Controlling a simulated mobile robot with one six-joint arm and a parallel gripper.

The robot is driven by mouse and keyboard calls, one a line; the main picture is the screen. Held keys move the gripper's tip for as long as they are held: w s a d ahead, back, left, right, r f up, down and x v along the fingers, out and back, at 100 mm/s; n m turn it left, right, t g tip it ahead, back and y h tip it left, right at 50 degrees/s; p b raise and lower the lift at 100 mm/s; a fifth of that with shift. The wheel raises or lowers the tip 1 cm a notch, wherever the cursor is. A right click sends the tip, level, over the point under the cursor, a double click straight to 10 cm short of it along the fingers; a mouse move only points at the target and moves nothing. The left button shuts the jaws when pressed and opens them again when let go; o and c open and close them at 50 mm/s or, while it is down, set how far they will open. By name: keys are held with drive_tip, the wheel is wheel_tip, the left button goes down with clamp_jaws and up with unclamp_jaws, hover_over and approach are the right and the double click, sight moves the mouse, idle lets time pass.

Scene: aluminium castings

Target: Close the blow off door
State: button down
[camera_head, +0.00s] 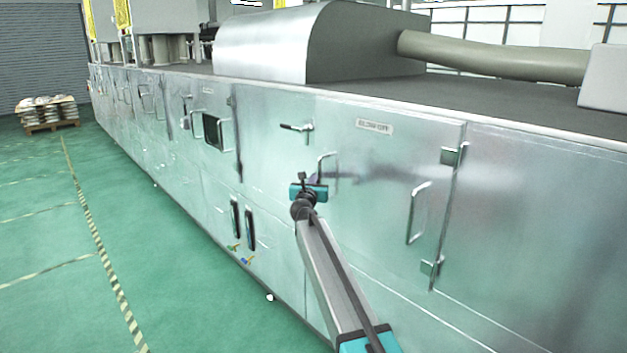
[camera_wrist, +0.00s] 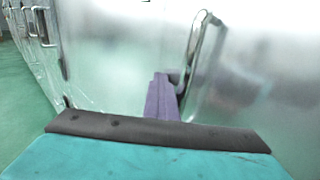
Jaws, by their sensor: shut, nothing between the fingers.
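The blow off door (camera_head: 375,185) is a large metal panel with a small label plate near its top, hinges on its right side and a bar handle (camera_head: 417,212) near them. It looks about flush with the casing; I cannot tell whether it is fully closed. Another upright bar handle (camera_head: 327,166) is at its left edge and also shows in the wrist view (camera_wrist: 198,55). My gripper (camera_head: 318,181) is in front of the door's left part. Its purple fingers (camera_wrist: 163,97) are shut and empty, just left of the handle's lower end; I cannot tell whether they touch it.
A lever latch (camera_head: 299,128) sits left of the door's upper edge. The long metal casing (camera_head: 270,130) runs away to the left, with more handled doors. A pallet of sacks (camera_head: 47,112) stands far back.

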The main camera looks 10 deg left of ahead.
drive_tip(key=s+a+b, duration=0.2)
drive_tip(key=s+a, duration=0.6)
drive_tip(key=s, duration=0.3)
drive_tip(key=shift+a, duration=0.25)
idle(0.3)
